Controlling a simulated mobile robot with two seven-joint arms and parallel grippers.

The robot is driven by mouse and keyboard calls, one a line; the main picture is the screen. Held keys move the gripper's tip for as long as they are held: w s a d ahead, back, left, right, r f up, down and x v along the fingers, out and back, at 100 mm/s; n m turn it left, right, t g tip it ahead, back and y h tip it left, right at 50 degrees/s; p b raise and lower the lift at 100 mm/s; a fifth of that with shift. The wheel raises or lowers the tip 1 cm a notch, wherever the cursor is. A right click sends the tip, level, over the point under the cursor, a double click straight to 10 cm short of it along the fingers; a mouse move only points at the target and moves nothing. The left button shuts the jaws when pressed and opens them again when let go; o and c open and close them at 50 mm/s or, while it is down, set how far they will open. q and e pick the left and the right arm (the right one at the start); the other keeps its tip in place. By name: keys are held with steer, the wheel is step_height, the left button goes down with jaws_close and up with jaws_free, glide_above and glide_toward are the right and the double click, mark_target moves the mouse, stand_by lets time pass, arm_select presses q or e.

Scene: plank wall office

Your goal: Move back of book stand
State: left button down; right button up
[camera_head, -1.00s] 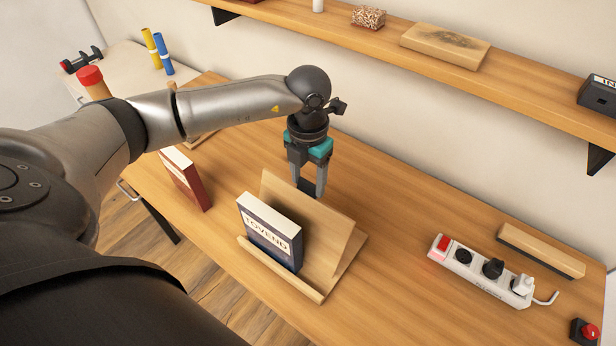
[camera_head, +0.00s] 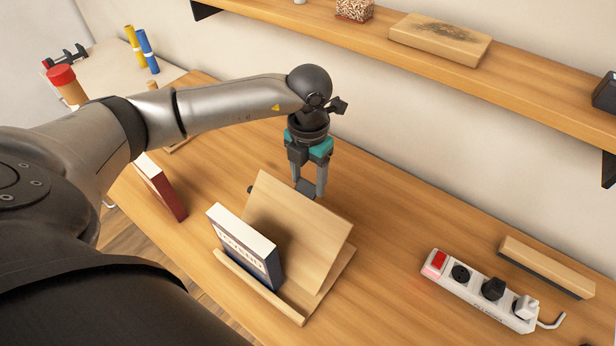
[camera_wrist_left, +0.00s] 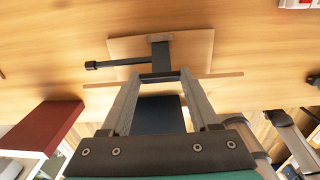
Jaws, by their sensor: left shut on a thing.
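The wooden book stand (camera_head: 296,222) stands on the desk with its back panel tilted and a lip along its front. A dark blue and white book (camera_head: 240,250) rests on the stand, against the lip. My left gripper (camera_head: 309,190) points down behind the back panel, which partly hides its fingertips. In the left wrist view the gripper (camera_wrist_left: 160,80) is shut on a black bracket (camera_wrist_left: 161,54) on the rear of the stand. A black rod with a knob (camera_wrist_left: 92,65) sticks out sideways from the bracket. My right gripper is out of view.
A red book (camera_head: 163,190) stands left of the stand. A power strip (camera_head: 480,290) and a wooden block (camera_head: 545,266) lie to the right. A shelf (camera_head: 450,72) runs along the wall behind. The desk between stand and power strip is clear.

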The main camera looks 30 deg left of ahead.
arm_select(q)
steer(key=shift+w+r, duration=0.15)
steer(key=shift+r, duration=0.1)
steer(key=shift+c, duration=1.5)
jaws_free()
steer(key=shift+s, duration=0.25)
steer(key=shift+o, duration=0.9)
steer(key=shift+r, duration=0.5)
step_height(320, 180, up, 14)
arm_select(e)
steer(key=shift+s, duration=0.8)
arm_select(q)
steer(key=shift+s, duration=0.1)
